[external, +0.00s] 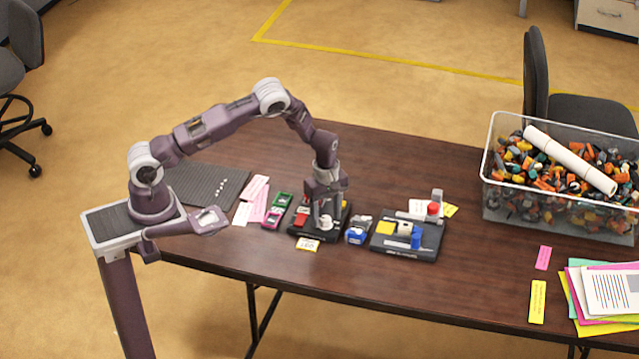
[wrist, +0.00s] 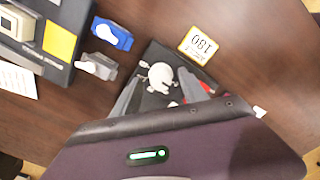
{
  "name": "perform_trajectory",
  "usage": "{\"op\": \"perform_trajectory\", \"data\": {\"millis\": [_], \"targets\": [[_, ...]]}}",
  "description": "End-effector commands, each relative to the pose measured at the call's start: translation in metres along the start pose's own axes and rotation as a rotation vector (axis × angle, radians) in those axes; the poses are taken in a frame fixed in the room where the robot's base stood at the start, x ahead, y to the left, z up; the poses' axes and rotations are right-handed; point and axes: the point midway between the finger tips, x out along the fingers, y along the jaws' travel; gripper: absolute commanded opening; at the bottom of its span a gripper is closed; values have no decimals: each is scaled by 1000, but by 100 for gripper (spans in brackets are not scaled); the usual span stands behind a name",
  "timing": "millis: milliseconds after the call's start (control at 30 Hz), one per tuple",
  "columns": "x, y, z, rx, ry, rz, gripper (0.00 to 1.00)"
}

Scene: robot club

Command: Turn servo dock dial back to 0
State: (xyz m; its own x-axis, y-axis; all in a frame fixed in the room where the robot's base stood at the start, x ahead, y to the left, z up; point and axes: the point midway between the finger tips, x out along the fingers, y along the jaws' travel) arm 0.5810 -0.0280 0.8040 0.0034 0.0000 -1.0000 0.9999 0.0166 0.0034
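The servo dock is a small black box (external: 301,229) near the middle of the table, with a white round dial (external: 326,222) on top. In the wrist view the dial (wrist: 160,76) shows white arms and a hub on the black dock (wrist: 154,104). A card reading 180 (external: 308,245) lies at the dock's front edge and appears upside down in the wrist view (wrist: 199,44). My gripper (external: 326,207) points down just above the dial. In the wrist view its two grey fingers (wrist: 160,85) stand apart, one on each side of the dial, with gaps visible. The dial's exact setting is unclear.
A blue servo (external: 358,230) stands just right of the dock. Further right is a black board (external: 420,252) with yellow, white, blue and red parts. Left are green and pink items (external: 272,217), pink cards and a dark mat (external: 210,186). A clear parts bin (external: 505,213) stands far right.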

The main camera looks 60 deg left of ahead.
Motion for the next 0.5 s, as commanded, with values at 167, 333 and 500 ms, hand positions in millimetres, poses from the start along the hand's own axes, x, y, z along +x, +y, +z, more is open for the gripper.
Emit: {"op": "perform_trajectory", "data": {"millis": [167, 333, 500], "targets": [[0, -1, 0, 1, 0, -2, 50], [-11, 0, 0, 1, 0, 0, 50], [-48, 0, 0, 2, 0, 1, 50]]}}
